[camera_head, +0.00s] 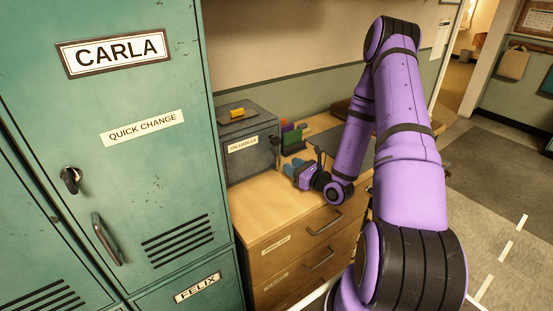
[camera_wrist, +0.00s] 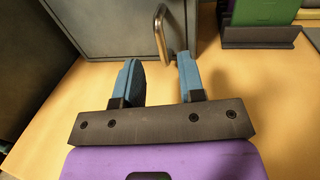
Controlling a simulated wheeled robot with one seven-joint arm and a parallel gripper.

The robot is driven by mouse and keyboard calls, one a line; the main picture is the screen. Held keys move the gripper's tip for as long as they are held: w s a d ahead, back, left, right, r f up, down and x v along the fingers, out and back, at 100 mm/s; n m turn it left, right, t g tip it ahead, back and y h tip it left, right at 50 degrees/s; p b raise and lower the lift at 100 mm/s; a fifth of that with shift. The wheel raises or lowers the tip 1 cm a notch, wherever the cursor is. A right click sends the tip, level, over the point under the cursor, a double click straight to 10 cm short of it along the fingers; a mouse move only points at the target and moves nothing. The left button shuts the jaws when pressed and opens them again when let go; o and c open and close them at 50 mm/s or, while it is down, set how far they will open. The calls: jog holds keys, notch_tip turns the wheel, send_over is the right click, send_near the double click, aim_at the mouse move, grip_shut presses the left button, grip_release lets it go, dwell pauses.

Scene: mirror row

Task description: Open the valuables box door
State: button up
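The valuables box (camera_head: 249,165) is a grey metal box on the wooden drawer unit, with a white "VALUABLES" label on its front. Its door (camera_wrist: 108,25) fills the upper left of the wrist view and looks shut. A metal bar handle (camera_wrist: 161,32) stands out from the door near its right side. My gripper (camera_head: 293,169) is to the right of the box, low over the wooden top. In the wrist view my gripper (camera_wrist: 158,72) has its two blue fingers apart with nothing held. The handle shows just ahead of the fingertips, sideways between them; contact cannot be told.
A teal locker (camera_head: 130,130) labelled "CARLA" stands close on the left of the box. Coloured upright items (camera_head: 292,135) stand behind my gripper; a green one in a dark holder (camera_wrist: 258,36) is at the right. The wooden top (camera_wrist: 285,95) is clear near my gripper.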

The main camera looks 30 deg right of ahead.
aim_at(277, 156)
jog(key=x, duration=0.7)
jog(key=shift+w, duration=0.15)
grip_shut()
